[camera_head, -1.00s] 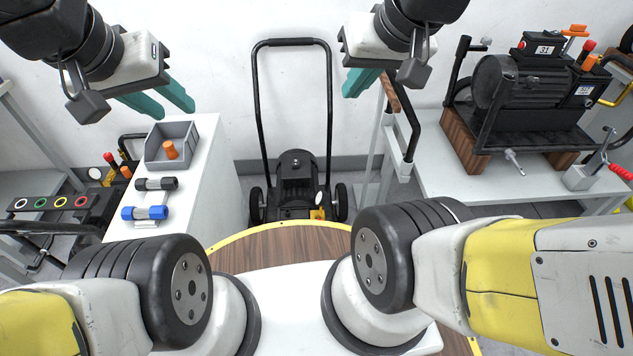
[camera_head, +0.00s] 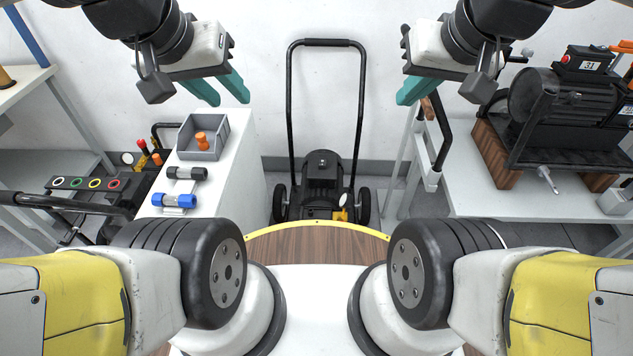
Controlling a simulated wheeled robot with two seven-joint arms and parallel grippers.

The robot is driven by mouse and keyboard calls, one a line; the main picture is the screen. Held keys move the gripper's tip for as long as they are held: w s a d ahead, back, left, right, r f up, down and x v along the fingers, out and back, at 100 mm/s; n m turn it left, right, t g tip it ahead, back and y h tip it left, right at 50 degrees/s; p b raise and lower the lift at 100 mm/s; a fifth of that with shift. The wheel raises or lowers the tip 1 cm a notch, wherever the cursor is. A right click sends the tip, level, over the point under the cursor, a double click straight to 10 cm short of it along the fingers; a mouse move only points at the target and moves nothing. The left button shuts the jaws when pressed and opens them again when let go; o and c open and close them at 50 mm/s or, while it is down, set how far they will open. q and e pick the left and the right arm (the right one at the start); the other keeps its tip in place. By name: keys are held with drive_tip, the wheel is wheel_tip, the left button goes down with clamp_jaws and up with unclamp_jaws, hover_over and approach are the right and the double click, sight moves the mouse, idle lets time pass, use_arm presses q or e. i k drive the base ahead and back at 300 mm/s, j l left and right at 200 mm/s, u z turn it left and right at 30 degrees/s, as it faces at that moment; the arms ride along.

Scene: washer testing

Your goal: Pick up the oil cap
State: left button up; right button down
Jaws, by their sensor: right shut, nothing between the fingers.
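A small orange knob-shaped piece (camera_head: 202,140), which may be the oil cap, stands in a grey open bin (camera_head: 187,150) on the white bench at left. My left gripper (camera_head: 220,89) is open, its two teal fingers apart and empty. In the picture it sits above the bin, clear of it. My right gripper (camera_head: 413,91) is shut and empty, its teal fingers together, left of the right bench's machine. A wheeled machine with a tall black handle (camera_head: 323,185) stands on the floor between the benches, with a small yellow part at its front.
A black cylinder (camera_head: 187,173) and a blue one (camera_head: 174,201) lie in front of the bin on the white bench (camera_head: 237,140). A black panel with coloured rings (camera_head: 92,183) is further left. A dark motor-like machine (camera_head: 560,110) stands on the right bench (camera_head: 465,190).

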sight(203, 144)
drive_tip(key=j+z, duration=0.15)
drive_tip(key=j, duration=0.4)
drive_tip(key=j+z, duration=0.15)
drive_tip(key=j, duration=0.4)
drive_tip(key=k+j+z, duration=0.15)
drive_tip(key=j, duration=0.4)
drive_tip(key=j+z, duration=0.2)
drive_tip(key=j, duration=0.35)
